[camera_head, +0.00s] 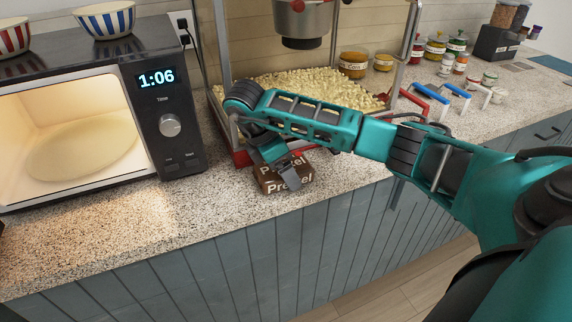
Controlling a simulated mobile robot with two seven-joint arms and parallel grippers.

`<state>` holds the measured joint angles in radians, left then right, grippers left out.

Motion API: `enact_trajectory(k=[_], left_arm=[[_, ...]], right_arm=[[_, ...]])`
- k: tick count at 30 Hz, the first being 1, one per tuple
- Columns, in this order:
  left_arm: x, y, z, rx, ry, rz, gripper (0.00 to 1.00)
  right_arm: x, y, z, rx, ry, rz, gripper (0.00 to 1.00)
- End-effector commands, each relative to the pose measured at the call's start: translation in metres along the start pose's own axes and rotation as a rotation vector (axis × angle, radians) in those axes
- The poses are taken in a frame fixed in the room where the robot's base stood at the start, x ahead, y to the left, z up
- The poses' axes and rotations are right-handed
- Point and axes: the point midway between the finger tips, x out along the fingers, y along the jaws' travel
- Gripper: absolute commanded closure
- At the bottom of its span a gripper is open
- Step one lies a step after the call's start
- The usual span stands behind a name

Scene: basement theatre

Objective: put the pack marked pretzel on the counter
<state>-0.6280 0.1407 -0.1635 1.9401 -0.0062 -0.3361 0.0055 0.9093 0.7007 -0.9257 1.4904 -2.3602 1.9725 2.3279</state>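The brown pack marked "Pretzel" (270,184) is at the counter's front edge, in front of the popcorn machine. Its white lettering shows on two faces. My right arm comes in from the right, and its gripper (287,170) points down at the pack. One grey finger lies across the pack's near face, and the other finger is hidden. The gripper looks shut on the pack. The speckled counter (215,207) is right beneath the pack; whether they touch is hard to tell. My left gripper is not in view.
An open, lit microwave (170,100) with striped bowls (106,20) on top stands at the left. A popcorn machine (300,88) full of popcorn is behind my gripper. Scoops with red and blue handles (432,93), jars (434,47) are at the right. The counter before the microwave is clear.

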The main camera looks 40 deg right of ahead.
Motion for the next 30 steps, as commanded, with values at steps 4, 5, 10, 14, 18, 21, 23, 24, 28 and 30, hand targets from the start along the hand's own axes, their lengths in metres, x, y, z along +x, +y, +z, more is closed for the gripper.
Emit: enact_trajectory(k=[4,5,10,14,18,21,23,24,28,30], left_arm=[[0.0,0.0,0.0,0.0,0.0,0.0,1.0],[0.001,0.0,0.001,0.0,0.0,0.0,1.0],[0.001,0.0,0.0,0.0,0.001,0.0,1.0],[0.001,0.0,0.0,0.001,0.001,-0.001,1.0],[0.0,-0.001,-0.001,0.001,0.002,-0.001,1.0],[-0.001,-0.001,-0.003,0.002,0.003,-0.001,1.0],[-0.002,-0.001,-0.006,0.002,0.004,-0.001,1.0],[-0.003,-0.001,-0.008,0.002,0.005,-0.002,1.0],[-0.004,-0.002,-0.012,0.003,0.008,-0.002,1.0],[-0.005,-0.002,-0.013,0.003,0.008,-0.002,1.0]], right_arm=[[0.0,0.0,0.0,0.0,0.0,0.0,0.55],[0.001,0.0,0.0,0.0,0.0,0.0,0.55],[0.001,0.0,0.0,0.0,0.0,-0.001,0.04],[0.001,0.0,0.0,0.0,0.0,-0.001,0.0],[0.0,0.0,0.0,0.0,0.0,0.0,0.0],[-0.006,0.001,0.001,0.0,0.001,0.002,0.0],[-0.014,0.001,0.001,-0.001,0.001,0.002,0.0],[-0.021,0.001,0.001,-0.001,0.001,0.003,0.0],[-0.044,0.002,0.001,-0.001,0.0,0.006,0.0],[-0.056,0.002,0.002,-0.001,0.0,0.007,0.0]])
